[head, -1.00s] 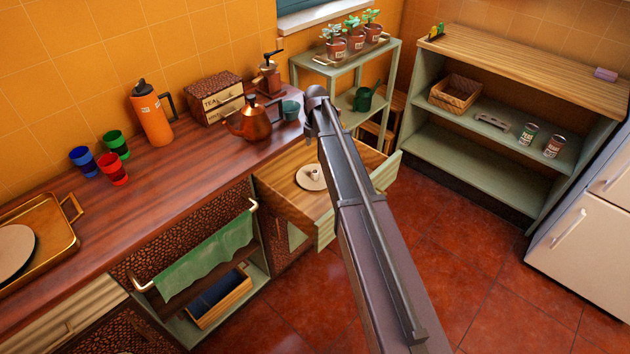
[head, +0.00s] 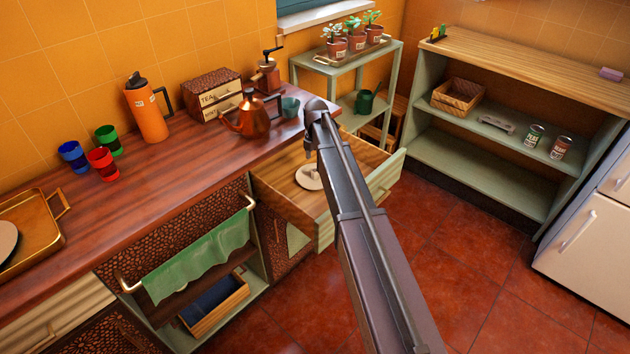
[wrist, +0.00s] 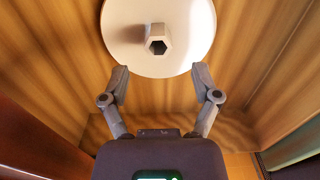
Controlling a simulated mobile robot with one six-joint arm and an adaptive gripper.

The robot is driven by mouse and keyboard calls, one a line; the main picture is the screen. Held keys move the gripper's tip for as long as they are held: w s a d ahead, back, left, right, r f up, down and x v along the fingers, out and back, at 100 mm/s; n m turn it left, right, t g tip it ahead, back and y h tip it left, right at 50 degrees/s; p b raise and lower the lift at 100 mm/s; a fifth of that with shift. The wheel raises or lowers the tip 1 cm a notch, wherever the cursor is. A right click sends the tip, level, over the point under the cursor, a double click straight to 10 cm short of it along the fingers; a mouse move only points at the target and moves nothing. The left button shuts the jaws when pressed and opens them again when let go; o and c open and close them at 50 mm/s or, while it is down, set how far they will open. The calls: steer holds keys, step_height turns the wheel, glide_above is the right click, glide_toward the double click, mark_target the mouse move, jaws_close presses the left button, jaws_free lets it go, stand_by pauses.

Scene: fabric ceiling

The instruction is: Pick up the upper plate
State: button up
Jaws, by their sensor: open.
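A round white plate (head: 309,177) lies in the open wooden drawer (head: 281,190). In the wrist view the plate (wrist: 120,45) fills the top middle, cut off by the upper edge. A small pale piece with a dark hexagonal opening (wrist: 158,38) stands on it. I cannot tell whether another plate is under it. My gripper (wrist: 160,74) is open and empty, its two fingertips spread at the plate's near edge; contact cannot be told. In the head view my arm partly hides the gripper and plate. Another pale plate (head: 6,243) sits on the gold tray at far left.
The drawer's front panel (head: 375,190) and sides surround the plate. The counter above holds a copper kettle (head: 250,118), a tea box (head: 215,98), an orange flask (head: 147,112) and cups (head: 103,162). A green shelf (head: 350,75) stands behind. The floor at right is clear.

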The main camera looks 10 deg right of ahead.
mark_target(315, 171)
stand_by(0.4)
steer(key=shift+w+f+b, duration=0.1)
steer(key=shift+f+b, duration=2.5)
steer(key=shift+f, duration=0.05)
steer(key=shift+a, duration=0.1)
jaws_close()
